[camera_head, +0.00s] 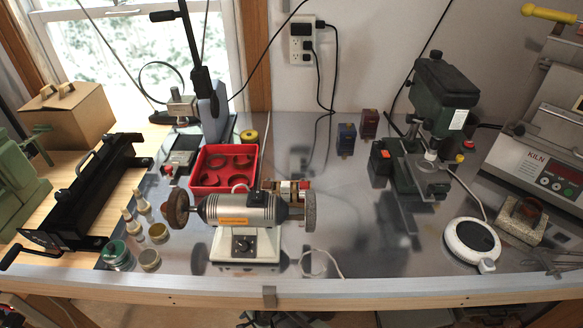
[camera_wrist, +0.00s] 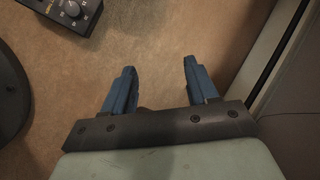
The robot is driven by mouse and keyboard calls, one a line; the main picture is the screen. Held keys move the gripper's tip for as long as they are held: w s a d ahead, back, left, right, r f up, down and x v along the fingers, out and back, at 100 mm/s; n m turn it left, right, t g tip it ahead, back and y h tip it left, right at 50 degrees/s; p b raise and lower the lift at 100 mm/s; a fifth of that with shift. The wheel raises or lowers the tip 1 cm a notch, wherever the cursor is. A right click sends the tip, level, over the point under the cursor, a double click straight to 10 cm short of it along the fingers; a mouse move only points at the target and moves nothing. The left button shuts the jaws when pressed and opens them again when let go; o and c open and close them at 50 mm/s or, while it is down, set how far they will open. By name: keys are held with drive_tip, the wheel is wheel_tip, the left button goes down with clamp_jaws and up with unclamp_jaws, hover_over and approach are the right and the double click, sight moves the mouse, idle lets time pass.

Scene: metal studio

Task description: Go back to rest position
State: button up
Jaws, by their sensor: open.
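My gripper (camera_wrist: 157,78) shows in the wrist view with its two blue fingers apart. It is open, and nothing is between the fingers. Below it is a plain brown surface (camera_wrist: 160,30). In the head view I do not see my gripper.
In the wrist view a black box with a dial (camera_wrist: 70,10) is at the top left and a dark round thing (camera_wrist: 8,95) at the left edge. In the head view the metal-topped bench (camera_head: 350,230) holds a bench grinder (camera_head: 240,212), a red tray (camera_head: 202,181) and a green drill press (camera_head: 440,100).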

drive_tip(key=s+d+r+n+g+h, duration=0.2)
drive_tip(key=s+d, duration=0.4)
drive_tip(key=d, duration=0.5)
drive_tip(key=s+d+r+n+g+h, duration=0.1)
drive_tip(key=s+d+n+g, duration=0.2)
drive_tip(key=s+d, duration=0.3)
drive_tip(key=s+d+r+n+g+h, duration=0.2)
drive_tip(key=s+d, duration=0.4)
drive_tip(key=d, duration=1)
drive_tip(key=shift+d+r+n+g+h, duration=0.25)
drive_tip(key=shift+n+g, duration=0.25)
drive_tip(key=shift+n, duration=0.4)
drive_tip(key=shift+s+a, duration=0.1)
drive_tip(key=shift+c, duration=0.3)
